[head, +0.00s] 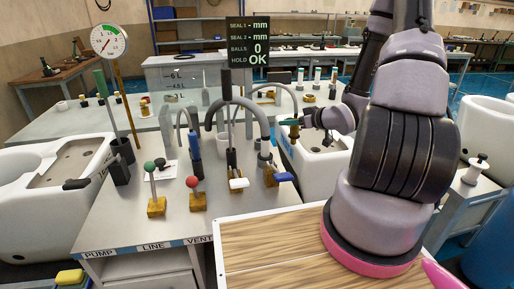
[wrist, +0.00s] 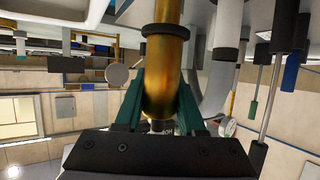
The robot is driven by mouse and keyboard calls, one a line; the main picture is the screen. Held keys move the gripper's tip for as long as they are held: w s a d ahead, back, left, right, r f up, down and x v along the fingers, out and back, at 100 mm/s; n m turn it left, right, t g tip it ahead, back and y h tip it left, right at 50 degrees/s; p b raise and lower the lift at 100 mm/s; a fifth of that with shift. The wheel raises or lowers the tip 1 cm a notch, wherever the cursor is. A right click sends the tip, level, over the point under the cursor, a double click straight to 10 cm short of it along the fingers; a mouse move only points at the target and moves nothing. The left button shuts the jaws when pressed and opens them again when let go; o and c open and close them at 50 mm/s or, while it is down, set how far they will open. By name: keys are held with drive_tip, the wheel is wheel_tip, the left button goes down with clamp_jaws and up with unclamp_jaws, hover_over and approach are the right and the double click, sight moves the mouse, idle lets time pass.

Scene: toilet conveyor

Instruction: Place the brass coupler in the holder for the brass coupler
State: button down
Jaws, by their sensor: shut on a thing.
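The brass coupler (wrist: 165,60) is a shiny brass cylinder with a dark ring, between the two green fingers of my gripper (wrist: 160,92) in the wrist view. The fingers are closed against its sides. In the head view my gripper (head: 290,122) is right of the table's middle, beside the tall grey curved pipes, with the coupler (head: 295,132) small and partly hidden by the fingers. It appears held above the white toilet basin (head: 318,165) at the table's right side. I cannot tell which fixture is the coupler's holder.
The grey table (head: 130,215) carries curved pipes (head: 228,105), a green-knobbed lever (head: 150,168), a red-knobbed lever (head: 193,183) and valves with white and blue handles. A gauge (head: 109,41) stands at left. A wooden board (head: 275,250) lies in front.

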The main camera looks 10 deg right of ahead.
drive_tip(key=shift+s+d+n+g+y, duration=0.1)
drive_tip(key=shift+s+n+g+y, duration=0.2)
drive_tip(key=shift+s+n+y, duration=0.35)
drive_tip(key=shift+s, duration=0.15)
hover_over(259, 144)
drive_tip(key=w+a, duration=0.1)
drive_tip(key=w, duration=0.3)
drive_tip(key=shift+a+f, duration=0.1)
drive_tip(key=shift+f, duration=3.45)
drive_tip(key=c, duration=0.5)
unclamp_jaws()
drive_tip(key=shift+f, duration=0.15)
